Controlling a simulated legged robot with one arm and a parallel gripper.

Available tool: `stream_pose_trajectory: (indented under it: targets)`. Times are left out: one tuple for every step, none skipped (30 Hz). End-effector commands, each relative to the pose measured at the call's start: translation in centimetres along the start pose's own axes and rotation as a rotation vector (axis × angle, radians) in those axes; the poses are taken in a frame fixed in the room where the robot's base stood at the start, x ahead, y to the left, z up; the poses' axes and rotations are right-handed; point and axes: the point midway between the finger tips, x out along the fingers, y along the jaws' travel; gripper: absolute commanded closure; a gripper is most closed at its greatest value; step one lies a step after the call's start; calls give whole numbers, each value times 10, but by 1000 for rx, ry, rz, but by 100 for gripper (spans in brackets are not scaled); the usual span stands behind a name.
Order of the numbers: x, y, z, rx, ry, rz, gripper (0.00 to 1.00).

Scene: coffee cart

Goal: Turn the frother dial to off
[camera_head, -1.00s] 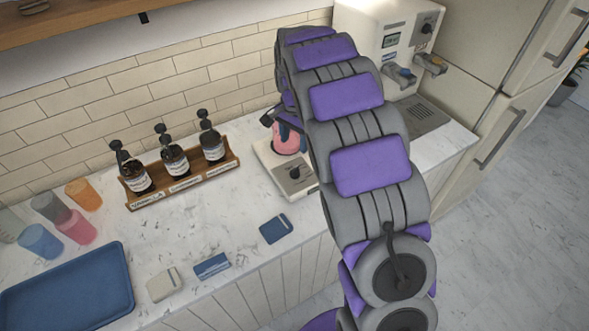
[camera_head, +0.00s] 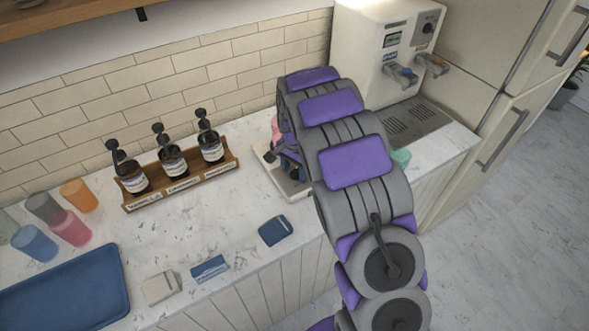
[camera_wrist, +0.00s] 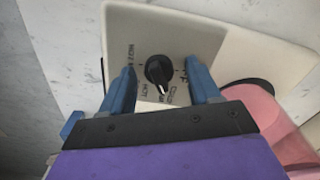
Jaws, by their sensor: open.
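The frother (camera_head: 262,153) is a cream appliance on the counter, mostly hidden behind my arm in the head view. In the wrist view its panel (camera_wrist: 200,45) carries a round black dial (camera_wrist: 159,70) with printed labels around it, among them what reads as HOT. A pale pointer mark on the dial faces the lower edge of the picture. My gripper (camera_wrist: 160,85) is open, with one blue finger on each side of the dial. I cannot tell whether either finger touches it. A pink pitcher (camera_wrist: 260,105) is at the right of the panel.
A wooden rack (camera_head: 185,185) of syrup bottles stands left of the frother. A coffee machine (camera_head: 385,45) stands behind to the right. Several cups (camera_head: 78,195), a blue tray (camera_head: 70,290) and small packs (camera_head: 275,231) are on the counter's left and front.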

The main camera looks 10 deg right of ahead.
Motion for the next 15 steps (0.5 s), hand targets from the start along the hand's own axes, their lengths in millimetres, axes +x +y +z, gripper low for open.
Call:
stream_pose_trajectory:
  targets:
    - [0,0,0,0,0,0,38]
    - [0,0,0,0,0,0,38]
    - [0,0,0,0,0,0,38]
    - [0,0,0,0,0,0,41]
    - [0,0,0,0,0,0,44]
    - [0,0,0,0,0,0,48]
    - [0,0,0,0,0,0,51]
    - [0,0,0,0,0,0,54]
    - [0,0,0,0,0,0,57]
    - [0,0,0,0,0,0,60]
    - [0,0,0,0,0,0,63]
    - [0,0,0,0,0,0,67]
    - [0,0,0,0,0,0,70]
    - [0,0,0,0,0,0,73]
    - [0,0,0,0,0,0,77]
